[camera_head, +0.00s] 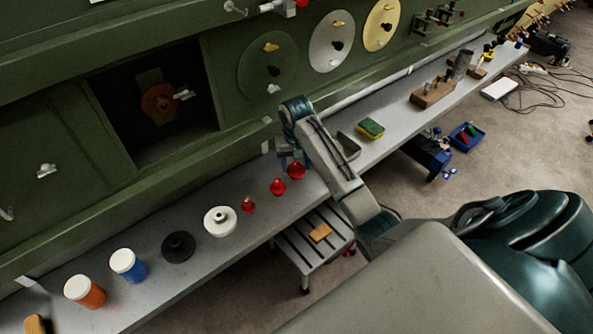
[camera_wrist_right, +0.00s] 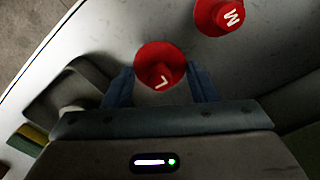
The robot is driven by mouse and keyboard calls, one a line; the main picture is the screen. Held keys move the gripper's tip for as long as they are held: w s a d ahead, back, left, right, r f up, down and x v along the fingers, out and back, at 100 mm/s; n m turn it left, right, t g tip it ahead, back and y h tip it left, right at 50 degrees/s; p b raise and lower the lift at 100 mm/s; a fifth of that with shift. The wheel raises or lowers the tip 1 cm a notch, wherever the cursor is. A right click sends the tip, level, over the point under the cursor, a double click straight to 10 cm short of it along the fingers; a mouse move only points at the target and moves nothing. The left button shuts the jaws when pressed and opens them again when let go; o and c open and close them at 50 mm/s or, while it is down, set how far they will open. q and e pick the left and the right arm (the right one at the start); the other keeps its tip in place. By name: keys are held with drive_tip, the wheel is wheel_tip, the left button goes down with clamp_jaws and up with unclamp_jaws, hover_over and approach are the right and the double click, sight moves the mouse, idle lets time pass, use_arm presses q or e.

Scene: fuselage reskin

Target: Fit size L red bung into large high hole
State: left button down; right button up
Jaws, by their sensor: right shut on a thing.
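The size L red bung (camera_wrist_right: 160,66), marked with a white L, sits between the fingers of my right gripper (camera_wrist_right: 160,88) in the right wrist view. In the head view it is the red bung (camera_head: 296,171) nearest my right gripper (camera_head: 288,160), which is shut on it at the bench top. Whether the bung still touches the bench I cannot tell. A red bung marked M (camera_wrist_right: 221,16) stands beside it, also seen in the head view (camera_head: 278,187). I cannot make out a hole that is clearly the large high one. My left gripper is not in view.
A smaller red bung (camera_head: 248,205), a white flanged part (camera_head: 220,221), a dark disc (camera_head: 179,247) and two lidded pots (camera_head: 128,265) line the bench. A sponge (camera_head: 370,128) and tray (camera_head: 347,146) lie right of my arm. The green fuselage wall (camera_head: 60,140) rises behind.

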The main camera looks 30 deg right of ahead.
drive_tip(key=shift+r, duration=0.4)
drive_tip(key=shift+r, duration=0.9)
drive_tip(key=shift+f, duration=0.1)
